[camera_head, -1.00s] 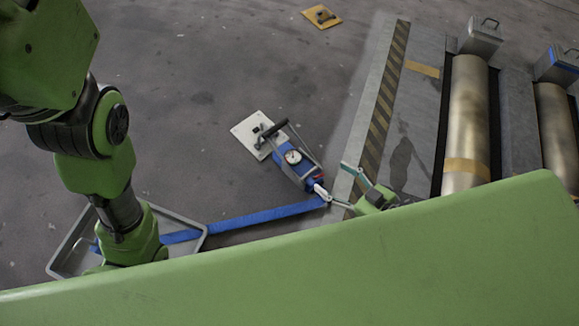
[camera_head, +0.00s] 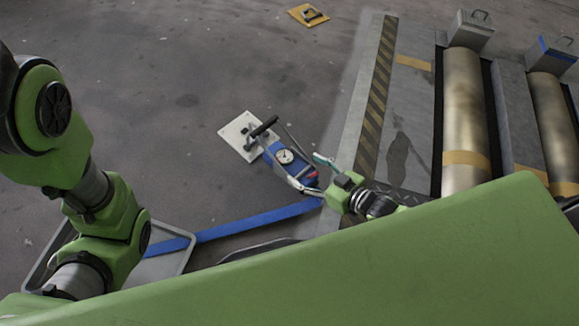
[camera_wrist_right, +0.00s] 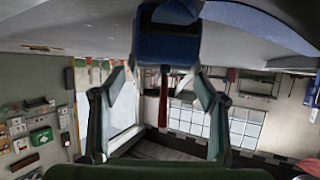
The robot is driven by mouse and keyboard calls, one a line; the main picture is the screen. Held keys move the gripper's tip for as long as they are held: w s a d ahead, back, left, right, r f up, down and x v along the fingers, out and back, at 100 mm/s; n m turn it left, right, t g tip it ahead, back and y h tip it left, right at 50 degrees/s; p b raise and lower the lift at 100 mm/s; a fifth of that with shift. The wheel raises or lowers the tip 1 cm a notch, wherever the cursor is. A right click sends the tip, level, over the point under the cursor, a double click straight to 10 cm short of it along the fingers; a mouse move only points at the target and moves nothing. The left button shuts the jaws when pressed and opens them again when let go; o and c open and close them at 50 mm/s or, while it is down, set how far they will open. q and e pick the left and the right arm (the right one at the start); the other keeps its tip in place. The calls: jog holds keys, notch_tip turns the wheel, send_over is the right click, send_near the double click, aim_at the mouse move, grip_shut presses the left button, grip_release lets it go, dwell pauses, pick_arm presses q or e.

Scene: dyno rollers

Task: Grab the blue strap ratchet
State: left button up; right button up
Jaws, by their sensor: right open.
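The blue strap ratchet (camera_head: 277,151), with a round white gauge and a black handle, rests at a pale plate (camera_head: 239,134) on the floor. A blue strap (camera_head: 255,222) runs from near its lower end towards the lower left. My right gripper (camera_head: 311,174) is at the ratchet's lower right end, fingers apart, one on each side of that end. In the right wrist view a blue body (camera_wrist_right: 167,48), apparently the ratchet, sits just beyond the open fingertips (camera_wrist_right: 160,88); contact cannot be told. My left arm shows at the left, but its gripper is hidden.
A grey tray (camera_head: 187,258) lies at the lower left, partly behind my left arm. Steel rollers (camera_head: 464,105) with a hazard-striped edge (camera_head: 376,105) stand at the right. A yellow plate (camera_head: 309,15) lies at the far back. The floor behind the ratchet is clear.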

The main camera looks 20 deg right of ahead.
aim_at(292, 163)
jog(key=b+x, duration=0.2)
jog(key=x, duration=0.1)
jog(key=shift+a+f, duration=0.2)
jog(key=shift+w+a+b, duration=0.15)
jog(key=shift+w+b, duration=0.1)
jog(key=shift+b, duration=0.15)
jog(key=c, duration=1.4)
jog(key=shift+w+r, duration=0.15)
grip_shut()
jog(key=shift+r, duration=0.1)
